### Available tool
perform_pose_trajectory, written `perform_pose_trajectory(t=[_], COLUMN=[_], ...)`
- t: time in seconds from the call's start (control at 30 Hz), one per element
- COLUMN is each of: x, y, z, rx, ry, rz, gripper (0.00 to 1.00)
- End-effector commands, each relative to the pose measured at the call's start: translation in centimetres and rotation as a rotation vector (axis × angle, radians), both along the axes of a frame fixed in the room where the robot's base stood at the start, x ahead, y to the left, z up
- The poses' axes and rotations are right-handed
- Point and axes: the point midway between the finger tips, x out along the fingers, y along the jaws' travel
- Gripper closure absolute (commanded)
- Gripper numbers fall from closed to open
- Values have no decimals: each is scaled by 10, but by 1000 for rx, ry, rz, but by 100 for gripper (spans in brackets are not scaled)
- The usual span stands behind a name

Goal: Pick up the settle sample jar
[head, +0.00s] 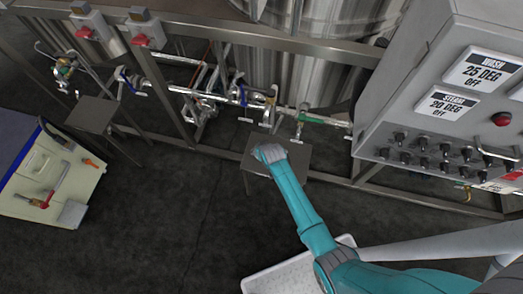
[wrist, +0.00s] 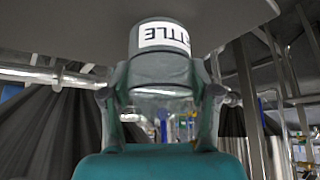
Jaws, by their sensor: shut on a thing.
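The settle sample jar (wrist: 160,70) is a clear jar with a white label, read as "ETTLE" upside down in the wrist view. My gripper (wrist: 160,98) is shut on it, one finger on each side of the glass. The label end is at or very close to the flat grey plate of a small stand, which fills the top of the wrist view; I cannot tell whether they touch. In the head view my gripper (head: 268,154) is over the small stand (head: 292,168), and the jar is hidden behind it.
Pipes and valves (head: 240,97) run behind the stand below the steel tanks. A control panel (head: 430,110) stands at right, and a cream cart (head: 50,180) at left. A white tray (head: 262,281) lies under my arm. The dark floor between cart and stand is clear.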

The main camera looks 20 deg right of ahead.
Motion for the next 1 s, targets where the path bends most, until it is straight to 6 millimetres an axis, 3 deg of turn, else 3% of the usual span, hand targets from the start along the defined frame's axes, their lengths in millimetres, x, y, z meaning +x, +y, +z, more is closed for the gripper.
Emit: perform_pose_trajectory(t=[0.27,0.43,1.0], x=[0,0,-135], y=[0,0,5], z=[12,37,34], rx=[0,0,0], ry=[0,-3,2], rz=[0,0,1], gripper=[77,77,77])
